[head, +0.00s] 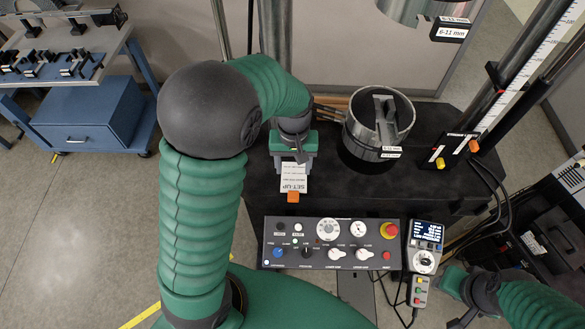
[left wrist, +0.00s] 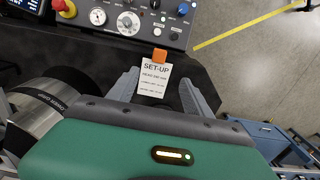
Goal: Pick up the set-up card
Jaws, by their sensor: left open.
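The set-up card (head: 294,182) is a white printed card with an orange piece (head: 293,197) at its end, on the black table behind the control panel. In the left wrist view the card (left wrist: 153,80) reads SET-UP, with its orange piece toward the panel. My left gripper (head: 294,160) is over the card's far end. In the left wrist view its two grey fingers (left wrist: 160,92) are open, one on each side of the card, with gaps between. My right gripper (head: 460,318) is at the lower right, only partly seen; its fingers are unclear.
A control panel (head: 332,244) with knobs and a red button lies in front of the card. A metal cylinder (head: 362,131) stands to the right of my left gripper. A handheld controller (head: 423,245) and cables are at the right. A steel column rises behind.

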